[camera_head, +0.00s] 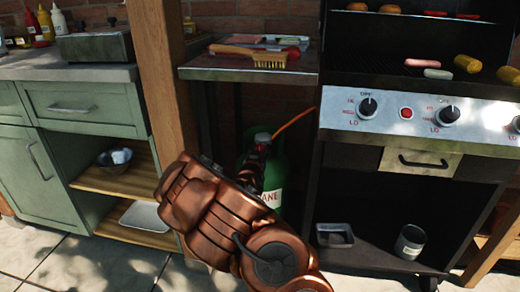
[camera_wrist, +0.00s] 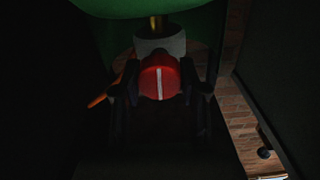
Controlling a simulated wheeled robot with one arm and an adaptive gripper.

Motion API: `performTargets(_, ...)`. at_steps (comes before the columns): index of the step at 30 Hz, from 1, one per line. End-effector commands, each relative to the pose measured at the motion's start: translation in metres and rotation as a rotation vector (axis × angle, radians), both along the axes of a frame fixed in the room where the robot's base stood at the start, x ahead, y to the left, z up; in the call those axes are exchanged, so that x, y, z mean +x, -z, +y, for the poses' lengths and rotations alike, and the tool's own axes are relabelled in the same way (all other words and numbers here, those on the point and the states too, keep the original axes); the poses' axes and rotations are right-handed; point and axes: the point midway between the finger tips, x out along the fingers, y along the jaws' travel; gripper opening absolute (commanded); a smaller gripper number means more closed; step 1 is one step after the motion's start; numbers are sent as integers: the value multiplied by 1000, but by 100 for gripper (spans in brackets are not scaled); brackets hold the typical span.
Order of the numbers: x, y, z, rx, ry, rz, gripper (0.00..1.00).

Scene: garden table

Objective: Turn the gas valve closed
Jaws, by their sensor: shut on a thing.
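The gas valve is a red knob (camera_wrist: 160,80) with a white line on its face, in the middle of the wrist view. It sits below a grey collar (camera_wrist: 160,44) on the green propane tank (camera_wrist: 110,8). My gripper (camera_wrist: 160,88) has its dark fingers on both sides of the knob and is shut on it. In the head view the tank (camera_head: 278,180) stands under the side shelf, partly hidden by my copper-coloured arm. My gripper (camera_head: 260,145) is at the tank's top there. The knob itself is mostly hidden in that view.
An orange hose (camera_head: 294,122) runs from the tank's top towards the grill (camera_head: 415,118) on the right. A wooden post (camera_head: 160,80) stands close on the left. The side shelf (camera_head: 250,72), holding a brush (camera_head: 250,56), is above my gripper. The wrist view is dark.

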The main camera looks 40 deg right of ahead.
Motion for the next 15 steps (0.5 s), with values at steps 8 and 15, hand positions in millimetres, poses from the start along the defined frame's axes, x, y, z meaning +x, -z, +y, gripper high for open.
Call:
performTargets(8,-1,0,0,79,2,-107,8)
performTargets(15,-2,0,0,154,2,-214,8)
